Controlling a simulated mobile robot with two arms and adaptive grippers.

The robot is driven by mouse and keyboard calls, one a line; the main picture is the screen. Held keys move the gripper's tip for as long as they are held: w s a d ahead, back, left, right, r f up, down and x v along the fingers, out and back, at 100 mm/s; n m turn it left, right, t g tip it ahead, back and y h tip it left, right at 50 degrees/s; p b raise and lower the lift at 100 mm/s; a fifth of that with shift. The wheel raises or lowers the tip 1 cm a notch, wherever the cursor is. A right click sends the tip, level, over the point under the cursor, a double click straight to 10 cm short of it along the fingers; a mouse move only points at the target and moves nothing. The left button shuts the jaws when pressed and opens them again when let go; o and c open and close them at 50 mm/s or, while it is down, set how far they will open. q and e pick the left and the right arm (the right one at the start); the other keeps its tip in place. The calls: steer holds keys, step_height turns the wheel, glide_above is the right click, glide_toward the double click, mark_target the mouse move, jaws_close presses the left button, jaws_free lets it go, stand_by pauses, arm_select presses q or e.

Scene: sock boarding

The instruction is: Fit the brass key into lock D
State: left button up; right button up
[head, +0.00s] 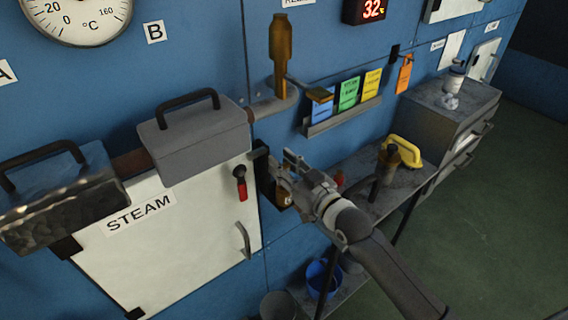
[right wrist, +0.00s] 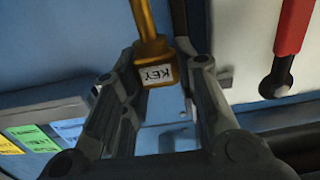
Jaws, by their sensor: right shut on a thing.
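My right gripper (head: 284,178) is shut on the brass key in front of the wall, just right of the white STEAM door. In the right wrist view the key's block (right wrist: 156,72), with a KEY label, sits between the two fingers (right wrist: 162,82). Its brass shaft runs up out of the picture. In the head view a small brass part (head: 285,199) shows beside the fingers; most of the key is hidden. A black bracket (head: 261,160) on the wall is close to the fingertips. I cannot make out a lock marked D. My left gripper is not in view.
A red-handled lever (head: 241,183) is on the STEAM door (head: 165,245), left of the gripper. A card rack (head: 343,117) with coloured cards, a grey pipe (head: 275,105) and a brass valve (head: 281,45) are above. A shelf with a yellow-handled thing (head: 403,151) stands right.

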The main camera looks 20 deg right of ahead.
steer(key=shift+p, duration=0.45)
stand_by(1.1)
steer(key=shift+f+b, duration=1.4)
steer(key=shift+f, duration=0.75)
steer(key=o, duration=1.1)
steer(key=shift+o, duration=0.2)
steer(key=shift+s, duration=0.1)
steer(key=v, duration=1.2)
